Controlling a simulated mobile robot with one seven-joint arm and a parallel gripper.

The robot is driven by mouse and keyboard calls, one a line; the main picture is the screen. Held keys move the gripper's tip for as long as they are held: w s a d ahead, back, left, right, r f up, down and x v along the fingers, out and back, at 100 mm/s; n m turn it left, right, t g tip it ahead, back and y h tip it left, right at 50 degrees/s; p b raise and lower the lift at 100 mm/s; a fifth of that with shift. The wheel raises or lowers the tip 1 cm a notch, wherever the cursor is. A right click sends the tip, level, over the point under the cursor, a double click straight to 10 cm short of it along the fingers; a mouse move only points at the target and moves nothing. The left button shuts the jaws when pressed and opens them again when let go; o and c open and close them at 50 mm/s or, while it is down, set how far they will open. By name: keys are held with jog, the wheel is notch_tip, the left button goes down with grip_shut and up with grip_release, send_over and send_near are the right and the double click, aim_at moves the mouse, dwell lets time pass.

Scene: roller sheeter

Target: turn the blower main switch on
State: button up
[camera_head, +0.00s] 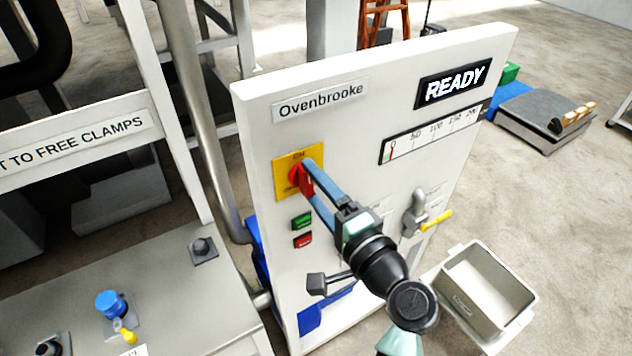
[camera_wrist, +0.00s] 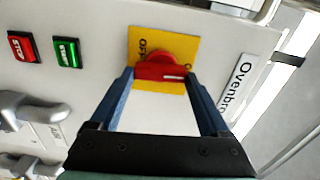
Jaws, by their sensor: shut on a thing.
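The blower main switch is a red rotary handle (camera_head: 295,176) on a yellow plate (camera_head: 284,163) on the white Ovenbrooke panel. In the wrist view the red handle (camera_wrist: 160,66) lies crosswise between my fingers, its white mark towards the right end, on the side of the Ovenbrooke label. The word OFF shows on the plate's left part in that view; ON shows at the plate's top in the head view. My gripper (camera_wrist: 160,74) is shut on the handle, one blue finger at each end. The fingers partly hide the handle in the head view.
Green (camera_head: 302,221) and red (camera_head: 303,240) push buttons sit just below the switch. A grey valve with a yellow handle (camera_head: 437,222) sticks out at the right. An open bin (camera_head: 487,285) stands at lower right. The display (camera_head: 453,84) reads READY.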

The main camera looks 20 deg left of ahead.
jog(key=shift+m, duration=0.5)
jog(key=o, duration=1.2)
jog(key=b+v, duration=0.4)
jog(key=v, duration=0.9)
jog(key=shift+b, duration=0.3)
